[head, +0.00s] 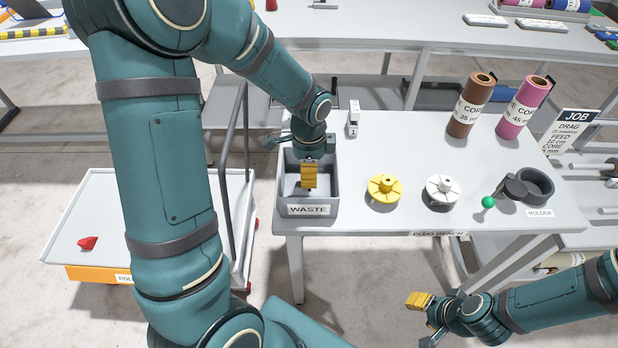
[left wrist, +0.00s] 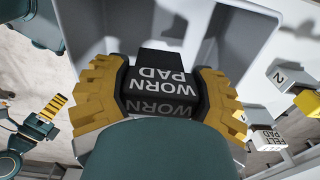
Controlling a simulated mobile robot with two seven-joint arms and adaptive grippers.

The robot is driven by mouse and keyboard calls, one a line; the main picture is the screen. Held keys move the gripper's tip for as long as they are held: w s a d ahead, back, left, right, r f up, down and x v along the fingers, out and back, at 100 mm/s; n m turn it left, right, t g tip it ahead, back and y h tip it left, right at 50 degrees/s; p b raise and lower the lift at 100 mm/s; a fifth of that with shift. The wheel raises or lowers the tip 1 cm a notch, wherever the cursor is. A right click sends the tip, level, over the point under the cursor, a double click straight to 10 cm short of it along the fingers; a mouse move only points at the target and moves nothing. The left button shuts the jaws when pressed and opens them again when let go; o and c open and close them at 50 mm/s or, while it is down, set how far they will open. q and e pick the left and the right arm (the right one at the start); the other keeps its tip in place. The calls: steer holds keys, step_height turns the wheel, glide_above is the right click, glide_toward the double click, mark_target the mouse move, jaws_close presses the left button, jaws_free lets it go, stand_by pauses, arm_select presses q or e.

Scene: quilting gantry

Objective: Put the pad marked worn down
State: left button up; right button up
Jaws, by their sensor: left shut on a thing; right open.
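The black pad marked worn (left wrist: 162,75) sits between the yellow fingers of my left gripper (left wrist: 165,95), which is shut on it. In the head view my left gripper (head: 309,185) points down inside the opening of the grey waste bin (head: 309,211) on the bench. The pad is mostly hidden by the fingers there. The bin's pale walls (left wrist: 235,40) surround the pad in the left wrist view; I cannot tell whether the pad touches the floor. My right gripper (head: 419,301) is open and empty, in front of the bench.
A yellow flanged piece (head: 384,189) and a white one (head: 442,191) stand right of the bin. Brown (head: 470,105) and pink (head: 523,108) rolls stand behind. A dark round holder (head: 536,186) with a green knob (head: 488,202) is at right. A small white block (head: 353,118) stands behind the bin.

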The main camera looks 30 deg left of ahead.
arm_select(q)
steer(key=shift+f+b, duration=0.35)
steer(key=shift+f, duration=1.15)
steer(key=shift+f, duration=0.15)
steer(key=o, duration=1.1)
steer(key=shift+r, duration=0.5)
step_height(320, 180, up, 11)
steer(key=p, duration=0.3)
steer(key=shift+r, duration=0.2)
